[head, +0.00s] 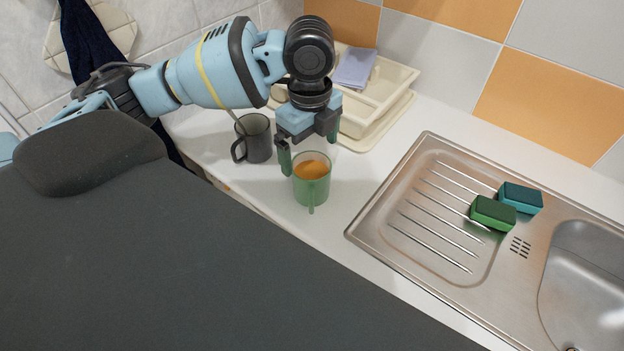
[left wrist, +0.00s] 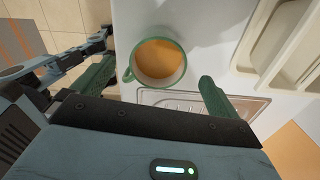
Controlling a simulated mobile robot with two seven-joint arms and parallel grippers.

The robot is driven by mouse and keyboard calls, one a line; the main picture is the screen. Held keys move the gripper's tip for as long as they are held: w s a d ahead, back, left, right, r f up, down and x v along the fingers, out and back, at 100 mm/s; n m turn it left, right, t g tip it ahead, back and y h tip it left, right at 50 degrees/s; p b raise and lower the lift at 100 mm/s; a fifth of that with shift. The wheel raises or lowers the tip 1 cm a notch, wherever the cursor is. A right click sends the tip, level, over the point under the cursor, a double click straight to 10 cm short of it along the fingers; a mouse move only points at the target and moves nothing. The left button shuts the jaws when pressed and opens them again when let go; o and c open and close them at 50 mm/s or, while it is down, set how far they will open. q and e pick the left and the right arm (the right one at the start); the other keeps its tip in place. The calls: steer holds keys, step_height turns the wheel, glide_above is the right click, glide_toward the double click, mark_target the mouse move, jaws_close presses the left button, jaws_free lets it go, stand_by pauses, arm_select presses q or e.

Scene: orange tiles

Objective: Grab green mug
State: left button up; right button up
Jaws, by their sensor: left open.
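The green mug (head: 311,183) stands upright on the white counter, with an orange-brown drink in it and its handle toward the front. In the left wrist view the green mug (left wrist: 160,85) shows from above, with its handle at its left side. My left gripper (head: 309,155) is open and empty, pointing down just above and behind the mug. In the left wrist view its two green fingers (left wrist: 155,84) stand apart, with the mug beyond and between them. I see no contact with the mug. My right gripper is not in the head view.
A dark grey mug (head: 254,138) stands on the counter left of the green mug. A cream dish rack (head: 385,85) is behind the gripper. A steel sink (head: 415,225) with a green sponge (head: 493,213) and a teal sponge (head: 521,197) lies to the right.

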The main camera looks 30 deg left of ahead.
mark_target(312, 163)
arm_select(q)
steer(key=f, duration=0.5)
steer(key=shift+s+d, duration=0.15)
steer(key=shift+d, duration=0.1)
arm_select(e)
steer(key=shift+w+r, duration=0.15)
arm_select(q)
steer(key=c, duration=1.5)
steer(key=shift+r, duration=0.5)
steer(key=r, duration=0.2)
steer(key=shift+s+a+r, duration=0.15)
steer(key=shift+s+r, duration=0.15)
steer(key=shift+r, duration=0.1)
steer(key=s+a, duration=0.2)
steer(key=s, duration=0.2)
steer(key=s+a+r, duration=0.1)
steer(key=s+a, duration=0.1)
steer(key=s, duration=0.3)
steer(key=s+a, duration=0.2)
steer(key=s, duration=0.2)
steer(key=shift+s+a+r+p, duration=0.15)
steer(key=shift+s+a+p, duration=0.15)
steer(key=shift+s+a, duration=0.1)
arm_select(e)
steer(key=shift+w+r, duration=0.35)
